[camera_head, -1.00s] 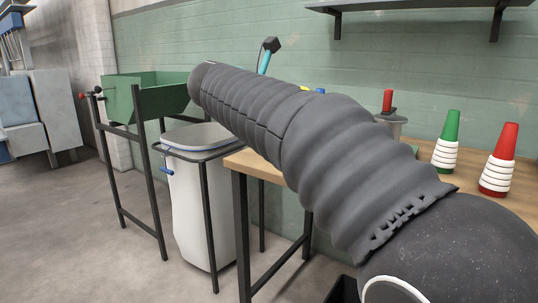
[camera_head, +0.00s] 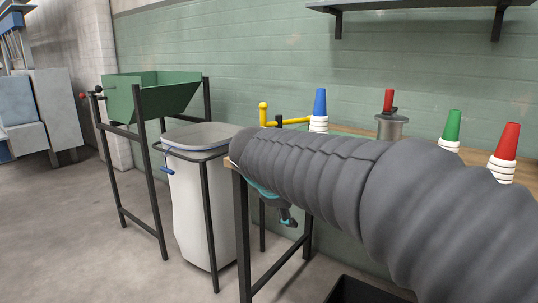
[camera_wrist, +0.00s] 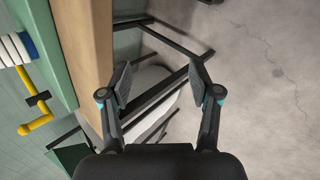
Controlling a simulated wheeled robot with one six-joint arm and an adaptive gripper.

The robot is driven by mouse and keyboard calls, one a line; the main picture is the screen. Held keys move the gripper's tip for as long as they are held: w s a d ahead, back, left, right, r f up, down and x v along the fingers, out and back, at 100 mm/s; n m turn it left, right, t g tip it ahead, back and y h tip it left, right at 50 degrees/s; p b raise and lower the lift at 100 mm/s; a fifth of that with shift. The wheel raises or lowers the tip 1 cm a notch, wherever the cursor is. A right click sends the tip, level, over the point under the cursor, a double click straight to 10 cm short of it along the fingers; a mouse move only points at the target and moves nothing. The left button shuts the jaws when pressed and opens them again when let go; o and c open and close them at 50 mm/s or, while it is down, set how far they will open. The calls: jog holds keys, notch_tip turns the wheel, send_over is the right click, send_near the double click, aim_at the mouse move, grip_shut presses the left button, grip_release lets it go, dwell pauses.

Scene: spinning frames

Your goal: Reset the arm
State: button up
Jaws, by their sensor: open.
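My arm (camera_head: 330,180) in its grey ribbed sleeve stretches from the lower right of the head view across the wooden table. My gripper (camera_wrist: 160,82) is open and empty in the wrist view, its two dark fingers well apart. They show over the floor and a dark frame, beside the table's edge. In the head view only a small dark and teal part of the arm's end shows below the sleeve, in front of the table; the fingers are not clear there.
The wooden table (camera_wrist: 97,60) bears a blue cone (camera_head: 320,103), a green cone (camera_head: 453,125), a red cone (camera_head: 507,142), a yellow handle (camera_head: 264,115) and a metal pot (camera_head: 391,128). A white bin (camera_head: 200,210) and a green hopper (camera_head: 150,95) stand left. Floor is clear at left.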

jog(key=s+d+f+m+y, duration=0.1)
jog(key=s+d+f+m, duration=0.2)
jog(key=s, duration=0.5)
jog(key=s+d+f+m+y, duration=0.1)
jog(key=s+d+f+m, duration=0.3)
jog(key=s+m, duration=0.2)
jog(key=s+d+f+m+g+y, duration=0.1)
jog(key=s+d+f+m+y, duration=0.1)
jog(key=s, duration=0.8)
jog(key=d+f+m, duration=0.1)
jog(key=f+m, duration=0.1)
jog(key=shift+s+d+m, duration=0.2)
jog(key=shift+d+m, duration=0.05)
jog(key=shift+m, duration=0.15)
